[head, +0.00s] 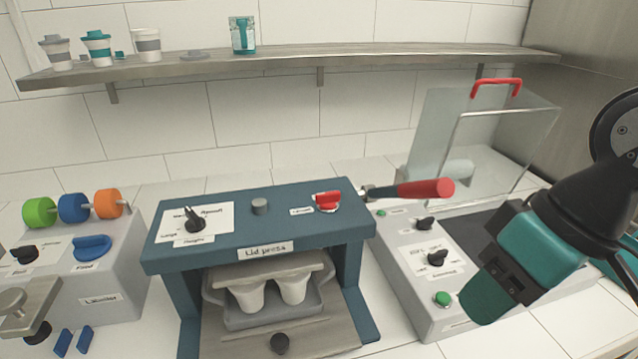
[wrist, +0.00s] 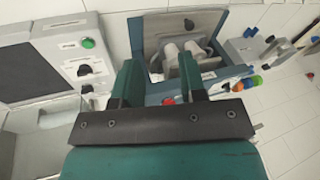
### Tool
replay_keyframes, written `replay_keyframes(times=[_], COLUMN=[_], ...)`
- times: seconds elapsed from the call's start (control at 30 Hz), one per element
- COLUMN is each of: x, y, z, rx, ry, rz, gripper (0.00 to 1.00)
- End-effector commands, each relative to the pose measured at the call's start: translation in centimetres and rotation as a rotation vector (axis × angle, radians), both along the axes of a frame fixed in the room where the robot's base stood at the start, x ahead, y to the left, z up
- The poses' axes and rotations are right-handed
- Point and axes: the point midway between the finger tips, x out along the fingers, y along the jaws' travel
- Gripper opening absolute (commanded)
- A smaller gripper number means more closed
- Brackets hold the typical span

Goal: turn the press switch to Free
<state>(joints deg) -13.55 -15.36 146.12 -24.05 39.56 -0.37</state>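The lid press (head: 262,253) is a blue frame with a sign on its front, standing in the middle of the head view. On its top right is a red switch (head: 327,201) with a small label beside it, too small to read. A black dial (head: 195,222) sits on a white scale at the top left. My gripper (head: 488,297) is teal and black, right of the press over the grey control box. In the wrist view my gripper (wrist: 160,82) is open and empty, with the press (wrist: 152,38) beyond the fingers. A red spot, probably the switch (wrist: 168,101), shows between them.
A red-handled lever (head: 425,188) sticks out right of the press. Two white cups (head: 248,297) sit in the press. A machine with coloured rolls (head: 74,208) stands at left, a clear cover with red handle (head: 497,84) at right. A shelf (head: 290,66) holds cups.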

Motion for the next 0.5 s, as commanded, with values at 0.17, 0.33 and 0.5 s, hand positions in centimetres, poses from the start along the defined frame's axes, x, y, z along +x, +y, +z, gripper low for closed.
replay_keyframes(times=[0.17,0.33,0.5], x=[7.0,15.6,21.8], y=[-5.4,-9.1,-4.6], z=[-3.7,-4.2,-0.9], rx=[-0.122,-0.275,-0.319], ry=[-0.041,-0.106,-0.129], rz=[-0.248,-0.218,0.110], gripper=[0.38,0.38,0.38])
